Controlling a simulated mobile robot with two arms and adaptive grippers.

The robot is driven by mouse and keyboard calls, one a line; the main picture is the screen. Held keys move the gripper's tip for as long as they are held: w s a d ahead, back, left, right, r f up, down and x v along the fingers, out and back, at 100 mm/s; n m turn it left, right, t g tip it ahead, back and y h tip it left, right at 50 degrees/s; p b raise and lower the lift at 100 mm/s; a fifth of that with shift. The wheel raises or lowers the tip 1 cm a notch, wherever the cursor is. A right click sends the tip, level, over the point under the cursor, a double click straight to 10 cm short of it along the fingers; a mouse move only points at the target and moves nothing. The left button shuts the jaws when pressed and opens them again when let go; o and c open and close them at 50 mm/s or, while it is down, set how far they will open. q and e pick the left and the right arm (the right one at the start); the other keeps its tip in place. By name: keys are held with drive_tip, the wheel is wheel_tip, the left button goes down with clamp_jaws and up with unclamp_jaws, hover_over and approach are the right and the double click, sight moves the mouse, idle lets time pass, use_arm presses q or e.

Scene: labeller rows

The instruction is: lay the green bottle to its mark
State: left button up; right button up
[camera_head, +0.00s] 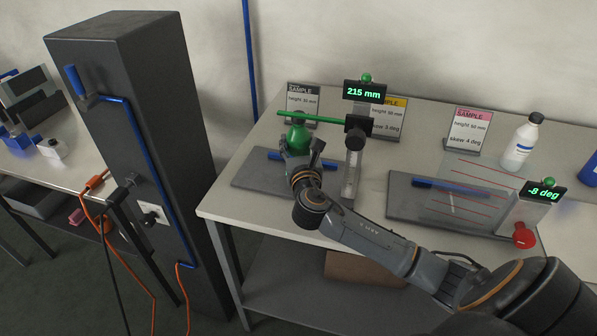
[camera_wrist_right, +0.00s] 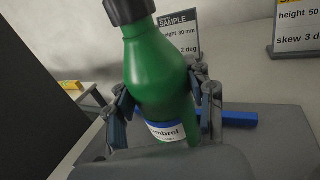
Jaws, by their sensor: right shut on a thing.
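The green bottle (camera_head: 299,139) with a dark cap stands roughly upright over the left grey plate (camera_head: 245,175). My right gripper (camera_head: 299,165) is shut on it. In the right wrist view the bottle (camera_wrist_right: 158,75) sits between the two fingers of the gripper (camera_wrist_right: 165,100). Its white and blue label, ending in "mbrel", faces the camera. Whether its base touches the plate is hidden. A gauge post with a green bar (camera_head: 330,118) and a display (camera_head: 364,91) reading 215 mm stands just right of the bottle. My left gripper is not in view.
Sample cards (camera_head: 468,131) stand along the back. A second grey plate (camera_head: 407,207) carries a blue bar and a clear lined sheet (camera_head: 465,185). Beside it are a -8 deg display (camera_head: 541,192), a red knob (camera_head: 523,236) and a white bottle (camera_head: 520,145). A dark pillar (camera_head: 140,120) stands left.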

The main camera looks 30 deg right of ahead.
drive_tip(key=shift+f, duration=0.1)
drive_tip(key=o, duration=1.1)
drive_tip(key=shift+s, duration=0.1)
